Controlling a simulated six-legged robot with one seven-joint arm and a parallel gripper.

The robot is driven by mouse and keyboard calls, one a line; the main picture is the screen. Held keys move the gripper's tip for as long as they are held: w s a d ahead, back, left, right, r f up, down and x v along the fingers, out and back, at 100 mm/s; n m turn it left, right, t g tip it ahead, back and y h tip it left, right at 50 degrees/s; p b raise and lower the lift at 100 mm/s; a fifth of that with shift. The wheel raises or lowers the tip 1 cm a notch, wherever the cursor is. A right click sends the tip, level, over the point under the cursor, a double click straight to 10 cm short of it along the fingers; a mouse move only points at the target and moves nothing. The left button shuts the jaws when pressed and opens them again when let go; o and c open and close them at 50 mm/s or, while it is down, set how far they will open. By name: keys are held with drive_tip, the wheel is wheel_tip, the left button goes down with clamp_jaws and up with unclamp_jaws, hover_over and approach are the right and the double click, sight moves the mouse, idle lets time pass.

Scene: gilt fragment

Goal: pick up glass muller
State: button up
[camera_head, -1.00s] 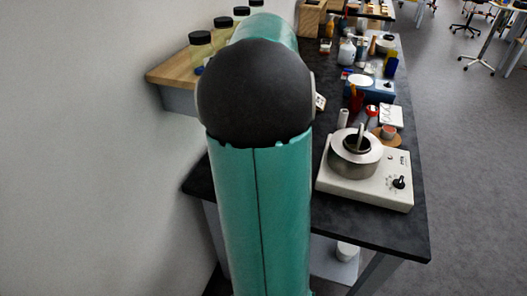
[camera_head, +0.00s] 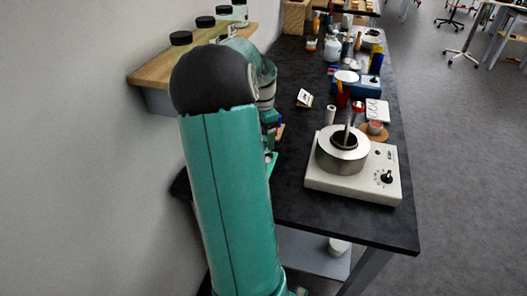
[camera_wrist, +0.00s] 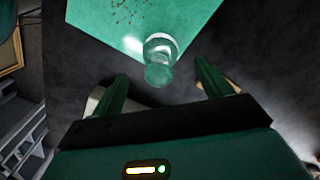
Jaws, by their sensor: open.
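The glass muller (camera_wrist: 159,58) is clear greenish glass with a round end and a wider foot. It shows in the wrist view at the lower edge of a teal sheet (camera_wrist: 190,14). My gripper (camera_wrist: 160,72) is open. Its two green fingers are apart, one on each side of the muller in the picture, with dark gaps between glass and fingers. I cannot tell how far above the bench the fingers are. In the head view my arm covers this spot, and I cannot make out the muller there.
A white heating unit (camera_head: 350,182) with a metal pot (camera_head: 342,150) stands to the right on the dark bench (camera_head: 300,212). A wooden shelf (camera_head: 155,72) with several dark-lidded jars is on the left wall. Bottles and small containers crowd the back.

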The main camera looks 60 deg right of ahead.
sight(265, 147)
drive_tip(key=shift+s+f, duration=0.15)
drive_tip(key=shift+f, duration=0.15)
wheel_tip(265, 147, down, 5)
drive_tip(key=shift+f, duration=0.1)
drive_tip(key=shift+c, duration=0.5)
drive_tip(key=c, duration=1.2)
drive_tip(key=shift+c, duration=0.2)
drive_tip(key=shift+r, duration=0.2)
